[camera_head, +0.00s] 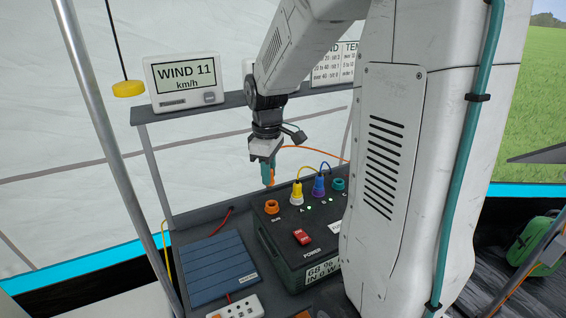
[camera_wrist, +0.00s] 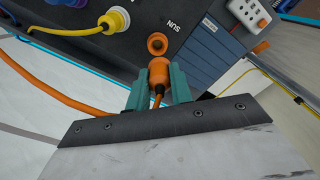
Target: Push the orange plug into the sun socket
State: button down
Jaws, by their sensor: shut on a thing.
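My gripper (camera_head: 267,170) has teal fingers and points down above the back left of the dark green power box (camera_head: 280,248). It is shut on the orange plug, which shows clearly between the fingers in the wrist view (camera_wrist: 159,72). The plug's orange cable (camera_wrist: 70,97) runs off to the left there. The orange sun socket (camera_head: 271,206), labelled SUN, is on the box top at its left end. In the wrist view the sun socket (camera_wrist: 157,43) lies just beyond the plug's front end. The plug appears apart from the socket; the exact gap is hard to tell.
A red power switch (camera_head: 302,237) is in front.

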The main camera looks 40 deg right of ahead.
aim_at(271, 188)
jog(key=shift+d+f, duration=0.15)
jog(key=shift+f, duration=0.5)
jog(key=shift+d+f, duration=0.15)
jog(key=shift+f, duration=1.3)
jog(key=shift+s+f, duration=0.15)
jog(key=shift+f, duration=1.35)
dwell(0.3)
jog(key=c, duration=1.2)
grip_release()
jog(key=shift+o, duration=0.2)
jog(key=shift+r, duration=0.15)
notch_tip(271, 188, up, 8)
jog(key=shift+f, duration=0.2)
